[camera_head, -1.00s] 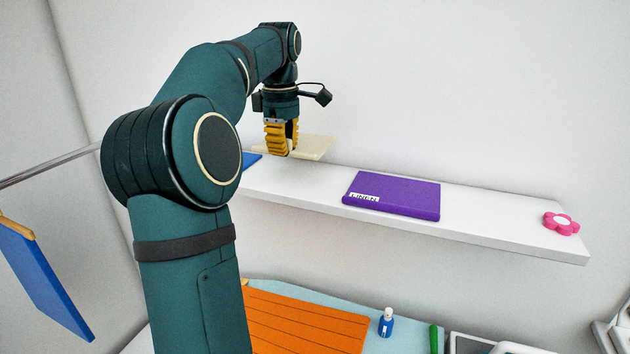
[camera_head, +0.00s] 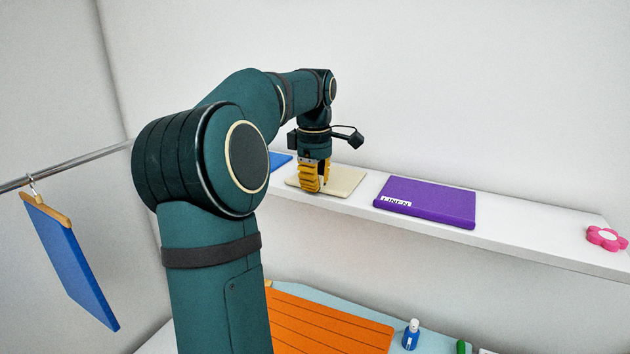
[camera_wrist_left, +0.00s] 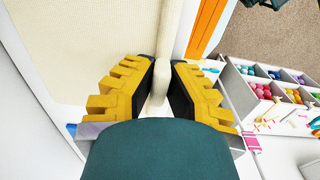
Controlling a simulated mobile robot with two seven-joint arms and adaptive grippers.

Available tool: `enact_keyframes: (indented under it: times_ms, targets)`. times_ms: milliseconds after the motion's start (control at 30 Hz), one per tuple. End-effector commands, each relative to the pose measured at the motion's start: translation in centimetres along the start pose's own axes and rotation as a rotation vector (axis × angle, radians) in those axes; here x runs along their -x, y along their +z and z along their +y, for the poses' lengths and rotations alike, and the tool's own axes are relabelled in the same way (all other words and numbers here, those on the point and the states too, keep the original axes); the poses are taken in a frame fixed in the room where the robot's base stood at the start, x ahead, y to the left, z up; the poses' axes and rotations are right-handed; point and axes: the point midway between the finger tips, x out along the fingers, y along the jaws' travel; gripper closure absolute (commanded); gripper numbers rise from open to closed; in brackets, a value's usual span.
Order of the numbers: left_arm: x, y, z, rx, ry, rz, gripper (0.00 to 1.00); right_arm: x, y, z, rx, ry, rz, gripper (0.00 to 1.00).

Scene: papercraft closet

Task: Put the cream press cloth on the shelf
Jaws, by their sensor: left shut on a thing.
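The cream press cloth (camera_head: 347,179) is a flat cream panel at the shelf's left part, between a blue item and the purple LINEN piece. It appears to lie on the white shelf (camera_head: 535,226) or very close to it. My left gripper (camera_head: 316,188), with yellow fingers, points down over the cloth. In the left wrist view my left gripper (camera_wrist_left: 163,88) is shut on a raised cream ridge of the cloth, whose flat part (camera_wrist_left: 90,45) spreads to the left. My right gripper is not in view.
The purple LINEN piece (camera_head: 428,202) lies right of the cloth, with a narrow gap. A blue item (camera_head: 280,161) is to its left. A pink flower (camera_head: 606,238) sits at the shelf's right. Below are an orange panel (camera_head: 325,322) and a blue bottle (camera_head: 411,335).

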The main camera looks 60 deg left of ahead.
Motion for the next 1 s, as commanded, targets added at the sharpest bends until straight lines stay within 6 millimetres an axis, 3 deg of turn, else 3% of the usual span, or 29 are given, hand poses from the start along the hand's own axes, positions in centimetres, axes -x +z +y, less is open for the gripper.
enact_keyframes:
  times_ms: [33, 100, 400, 533, 1000]
  targets:
    - [-0.2, 0.0, 0.0, 0.000, 0.000, 0.000, 0.84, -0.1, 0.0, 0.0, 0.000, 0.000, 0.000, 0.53]
    - [-0.1, 0.0, 0.0, 0.000, 0.000, 0.000, 0.65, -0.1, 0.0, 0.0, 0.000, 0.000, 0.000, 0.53]
    - [0.0, 0.0, 0.0, 0.000, 0.000, 0.000, 0.65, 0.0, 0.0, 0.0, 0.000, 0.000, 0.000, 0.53]
    - [0.9, 0.0, 0.0, 0.000, 0.001, 0.000, 0.65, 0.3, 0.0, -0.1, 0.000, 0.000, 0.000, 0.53]
    - [9.8, 0.0, 0.1, 0.000, 0.002, 0.001, 0.65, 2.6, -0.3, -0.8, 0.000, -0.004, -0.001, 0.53]
